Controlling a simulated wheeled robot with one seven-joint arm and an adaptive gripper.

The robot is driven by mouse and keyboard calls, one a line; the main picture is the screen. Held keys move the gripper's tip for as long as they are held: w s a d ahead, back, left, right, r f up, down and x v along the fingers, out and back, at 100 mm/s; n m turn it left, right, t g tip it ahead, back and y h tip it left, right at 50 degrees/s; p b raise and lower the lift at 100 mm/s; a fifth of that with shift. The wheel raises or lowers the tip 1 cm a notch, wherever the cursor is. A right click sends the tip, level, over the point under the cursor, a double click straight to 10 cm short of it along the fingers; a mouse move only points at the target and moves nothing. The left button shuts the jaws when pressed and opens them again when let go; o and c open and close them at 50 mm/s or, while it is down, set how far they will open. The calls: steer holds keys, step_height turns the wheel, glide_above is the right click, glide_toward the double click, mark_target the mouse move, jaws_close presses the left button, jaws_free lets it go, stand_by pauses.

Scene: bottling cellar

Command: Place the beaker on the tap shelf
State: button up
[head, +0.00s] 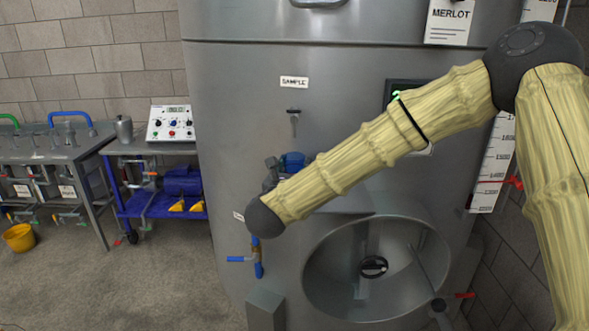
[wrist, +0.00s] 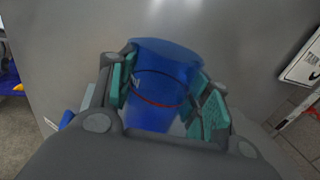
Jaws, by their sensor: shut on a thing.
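The blue see-through beaker (wrist: 158,62), with a red line around it, stands between the green-padded fingers of my gripper (wrist: 165,92) in the wrist view. My gripper is shut on it. In the head view the beaker (head: 292,161) shows just above my forearm, in front of the steel tank, below and close to the sample tap (head: 294,118). My gripper (head: 273,170) is mostly hidden behind my arm there. A flat grey ledge (head: 345,206), which looks like the tap shelf, shows partly below my forearm; the rest is hidden. I cannot tell whether the beaker touches it.
The tank (head: 235,120) fills the middle, with a round hatch (head: 375,268) low down and a blue-handled valve (head: 258,259) to its left. A control box (head: 171,123) and a metal jug (head: 124,130) stand on the left table. A yellow bucket (head: 18,237) sits on the floor.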

steer(key=o, duration=1.1)
steer(key=shift+r+p, duration=0.15)
steer(key=shift+p, duration=0.15)
steer(key=shift+s, duration=0.25)
steer(key=b+v, duration=0.3)
steer(key=v, duration=0.8)
steer(key=shift+s+a, duration=0.1)
steer(key=shift+s, duration=0.2)
